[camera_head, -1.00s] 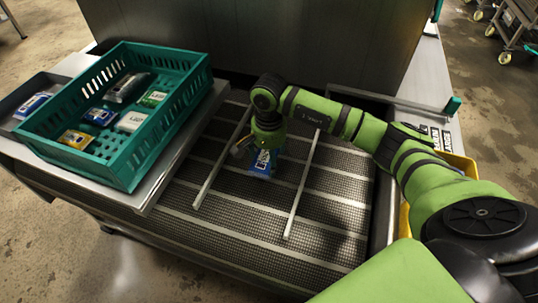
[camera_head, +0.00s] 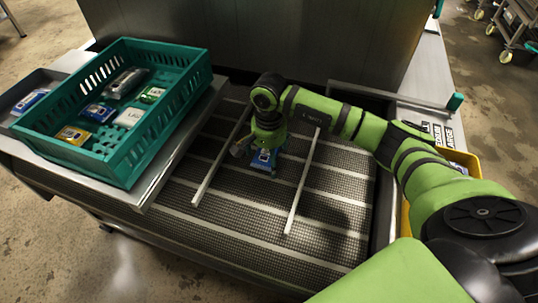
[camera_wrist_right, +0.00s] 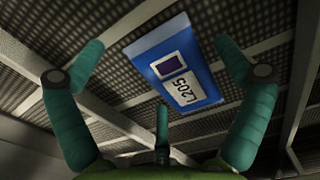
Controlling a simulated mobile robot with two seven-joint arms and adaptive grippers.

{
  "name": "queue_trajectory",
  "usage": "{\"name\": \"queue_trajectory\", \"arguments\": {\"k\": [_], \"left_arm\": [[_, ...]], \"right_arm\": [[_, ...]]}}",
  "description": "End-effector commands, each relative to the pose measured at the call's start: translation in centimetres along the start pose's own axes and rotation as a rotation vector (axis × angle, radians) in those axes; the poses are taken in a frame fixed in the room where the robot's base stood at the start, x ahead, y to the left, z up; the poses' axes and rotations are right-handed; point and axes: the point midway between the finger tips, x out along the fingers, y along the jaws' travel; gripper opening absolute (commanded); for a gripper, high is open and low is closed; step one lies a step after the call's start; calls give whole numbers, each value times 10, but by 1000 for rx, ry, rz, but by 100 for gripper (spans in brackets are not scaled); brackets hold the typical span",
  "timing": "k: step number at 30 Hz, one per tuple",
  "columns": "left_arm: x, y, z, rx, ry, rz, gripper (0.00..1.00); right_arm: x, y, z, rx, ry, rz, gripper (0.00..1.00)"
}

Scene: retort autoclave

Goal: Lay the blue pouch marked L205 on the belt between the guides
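The blue pouch marked L205 (camera_head: 263,158) lies on the dark mesh belt (camera_head: 225,225) between the two pale guides, the left guide (camera_head: 220,160) and the right guide (camera_head: 301,185). In the right wrist view the pouch (camera_wrist_right: 175,65) lies flat, label up, and its L205 print is readable. My right gripper (camera_head: 264,152) is right above it. In the right wrist view its teal fingers (camera_wrist_right: 160,55) are spread wide around the pouch, with visible gaps to it. The gripper and wrist partly hide the pouch in the head view. My left gripper is out of view.
A teal crate (camera_head: 150,165) with several pouches stands on the metal shelf left of the belt. A yellow bin (camera_head: 462,160) is at the right. The near belt is clear.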

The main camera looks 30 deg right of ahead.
Motion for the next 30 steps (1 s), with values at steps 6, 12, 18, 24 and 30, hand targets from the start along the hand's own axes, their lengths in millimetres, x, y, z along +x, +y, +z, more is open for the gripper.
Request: {"name": "queue_trajectory", "arguments": {"k": [6, 12, 18, 24, 30], "left_arm": [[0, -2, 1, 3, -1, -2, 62], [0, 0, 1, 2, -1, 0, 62], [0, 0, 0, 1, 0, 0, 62], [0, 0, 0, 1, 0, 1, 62], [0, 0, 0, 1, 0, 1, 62]], "right_arm": [[-4, 0, 0, 0, 1, -1, 100], [-36, -1, -1, 0, 4, -3, 100], [-80, -1, -1, -1, 4, -4, 100], [-110, 0, 0, 0, 2, -2, 100], [-120, 0, 0, 1, 0, 1, 100]]}}
